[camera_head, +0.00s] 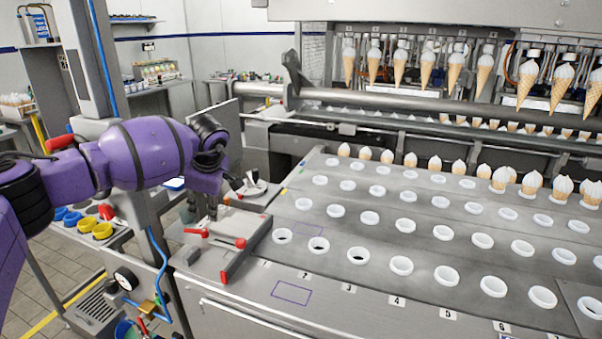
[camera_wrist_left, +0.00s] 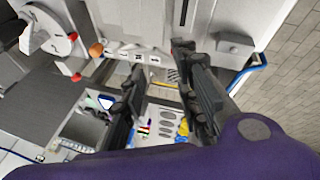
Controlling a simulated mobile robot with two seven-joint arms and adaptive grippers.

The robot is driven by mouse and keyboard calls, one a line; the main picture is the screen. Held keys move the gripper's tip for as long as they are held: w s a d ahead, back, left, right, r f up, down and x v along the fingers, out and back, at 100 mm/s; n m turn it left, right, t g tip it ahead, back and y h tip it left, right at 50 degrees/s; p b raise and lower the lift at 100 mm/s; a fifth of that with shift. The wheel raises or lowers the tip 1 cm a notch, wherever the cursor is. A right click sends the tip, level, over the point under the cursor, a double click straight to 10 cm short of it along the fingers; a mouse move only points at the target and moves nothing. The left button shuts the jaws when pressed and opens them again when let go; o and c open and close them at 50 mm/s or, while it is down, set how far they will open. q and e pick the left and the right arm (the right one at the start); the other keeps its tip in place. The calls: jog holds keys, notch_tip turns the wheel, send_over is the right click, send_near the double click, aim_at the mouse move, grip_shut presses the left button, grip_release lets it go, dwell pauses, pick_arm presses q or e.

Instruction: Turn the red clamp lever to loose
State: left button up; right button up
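Several red parts sit on the metal fixture at the left end of the cone plate. A red lever-like handle (camera_head: 197,232) lies near its left side, a red knob (camera_head: 240,243) is to the right, and a small red tip (camera_head: 223,277) is at the front. I cannot tell for sure which is the clamp lever. My left gripper (camera_head: 202,212) points down just above and behind the red handle, seemingly apart from it. In the left wrist view its two dark fingers (camera_wrist_left: 158,72) are spread with nothing between them. My right gripper is out of view.
The grey plate (camera_head: 420,210) with rows of white cone holders is to the right. Filled cones (camera_head: 400,60) hang behind it. A gauge (camera_head: 125,278) and blue hose (camera_head: 160,262) are at the lower left. Yellow and blue rings (camera_head: 90,226) lie on a left shelf.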

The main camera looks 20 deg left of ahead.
pick_arm(q)
jog(key=w+d+r+t+h, duration=0.2)
jog(key=w+d+h, duration=0.1)
jog(key=d, duration=0.4)
jog(key=w+d+r+n+t+h, duration=0.1)
jog(key=w+d+r+t+h, duration=0.1)
jog(key=d, duration=0.6)
jog(key=w+d+r+n+t+h, duration=0.1)
jog(key=w+d+r+h, duration=0.3)
jog(key=d, duration=0.4)
jog(key=shift+w+d+t, duration=0.15)
jog(key=shift+t, duration=0.35)
